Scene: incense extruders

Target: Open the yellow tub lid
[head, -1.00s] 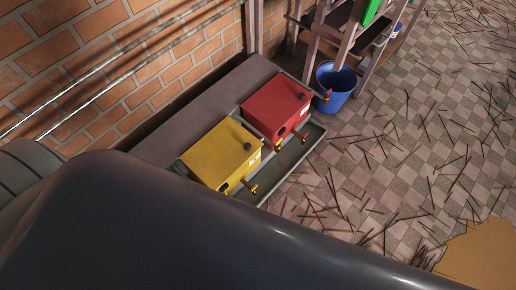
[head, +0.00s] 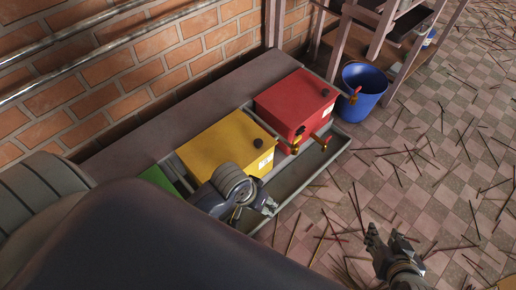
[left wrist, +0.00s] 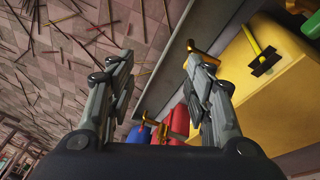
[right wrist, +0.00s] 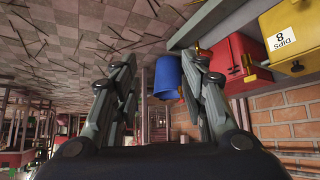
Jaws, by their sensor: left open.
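The yellow tub (head: 222,138) stands in a grey tray by the wall, between a red tub and a green one. Its top is closed, with a dark knob (head: 258,142) near the front right corner. My left gripper (head: 266,207) is low in front of the yellow tub, open and apart from it. In the left wrist view the yellow tub (left wrist: 275,110) is right of the open, empty fingers (left wrist: 150,75), with a brass tap (left wrist: 203,52) by the right finger. My right gripper (head: 380,238) is over the floor at the right, open and empty in its wrist view (right wrist: 160,80).
The red tub (head: 292,98) and green tub (head: 158,180) flank the yellow one. A blue bucket (head: 360,92) stands right of the red tub. Loose sticks litter the open tiled floor.

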